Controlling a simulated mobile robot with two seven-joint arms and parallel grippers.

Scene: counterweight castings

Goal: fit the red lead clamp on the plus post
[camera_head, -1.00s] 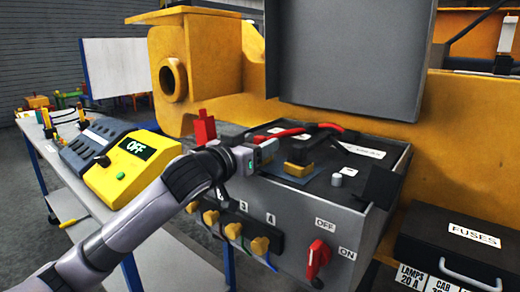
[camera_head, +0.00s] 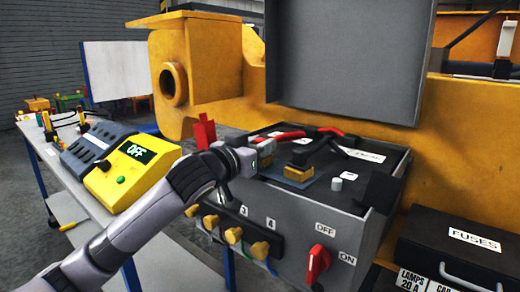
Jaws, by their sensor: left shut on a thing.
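My left gripper (camera_head: 262,152) is over the left part of the open grey battery box (camera_head: 290,215). It is shut on what looks like the red lead's clamp, which the fingers mostly hide. The red lead (camera_head: 288,136) runs right from the fingertips across the box top. I cannot make out the plus post; the hand may hide it. A short light grey post (camera_head: 336,184) stands further right on the box top, apart from the gripper. My right gripper is not in view.
A red upright piece (camera_head: 204,132) stands behind my wrist. The raised lid (camera_head: 345,60) rises behind. A yellow meter reading OFF (camera_head: 135,165) is left; a red switch (camera_head: 318,262) is on the front.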

